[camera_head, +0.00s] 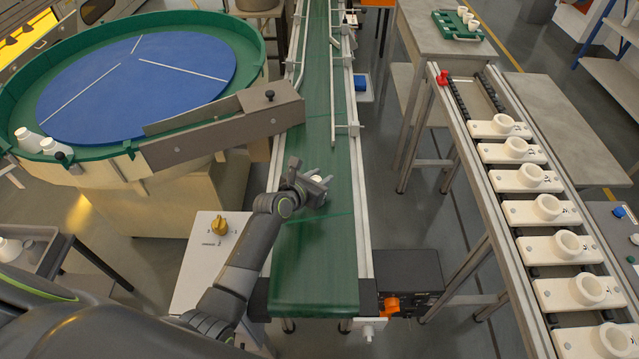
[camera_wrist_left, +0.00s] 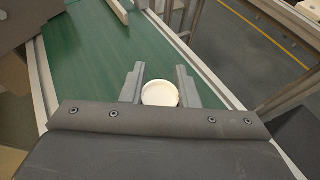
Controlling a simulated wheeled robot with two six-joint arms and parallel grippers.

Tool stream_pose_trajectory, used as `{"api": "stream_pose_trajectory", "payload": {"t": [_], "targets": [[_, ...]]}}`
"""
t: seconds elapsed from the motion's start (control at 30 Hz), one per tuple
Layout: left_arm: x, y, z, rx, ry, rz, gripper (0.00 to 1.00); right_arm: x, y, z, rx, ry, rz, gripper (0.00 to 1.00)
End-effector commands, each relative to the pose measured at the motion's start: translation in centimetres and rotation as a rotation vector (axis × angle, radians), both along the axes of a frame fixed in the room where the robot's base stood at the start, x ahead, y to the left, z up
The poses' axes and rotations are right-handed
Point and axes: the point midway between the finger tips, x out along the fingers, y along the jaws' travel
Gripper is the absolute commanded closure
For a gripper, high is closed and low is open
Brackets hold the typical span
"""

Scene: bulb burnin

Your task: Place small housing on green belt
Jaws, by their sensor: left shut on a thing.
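The small housing (camera_wrist_left: 160,93) is a white round piece between the two fingers of my left gripper (camera_wrist_left: 160,85) in the left wrist view. In the head view, my left gripper (camera_head: 316,181) is over the near part of the green belt (camera_head: 318,265), shut on the housing. Only a small white part of the housing (camera_head: 317,178) shows there. I cannot tell whether the housing touches the belt. My right gripper is not in view.
A round green-rimmed table (camera_head: 250,62) with a blue disc stands at the left, its grey chute (camera_head: 220,128) reaching the belt. Metal rails line the belt. A rack of white sockets (camera_head: 540,212) stands at the right. The near belt is clear.

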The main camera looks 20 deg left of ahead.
Motion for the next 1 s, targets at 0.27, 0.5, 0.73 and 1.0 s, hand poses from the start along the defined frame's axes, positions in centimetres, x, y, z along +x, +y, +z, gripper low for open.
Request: {"api": "stream_pose_trajectory", "payload": {"t": [0.27,0.5,0.73,1.0], "targets": [[0.01,0.01,-1.44,0.000,0.000,0.000,0.94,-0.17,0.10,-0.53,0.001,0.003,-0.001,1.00],[-0.01,0.01,-1.77,0.000,0.001,0.000,0.67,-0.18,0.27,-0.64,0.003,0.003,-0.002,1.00],[-0.01,0.02,-1.75,0.000,0.001,0.000,0.51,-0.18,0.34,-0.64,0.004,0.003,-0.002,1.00],[-0.13,0.07,-1.28,0.000,0.000,0.001,0.51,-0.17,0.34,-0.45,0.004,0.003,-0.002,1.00]]}}
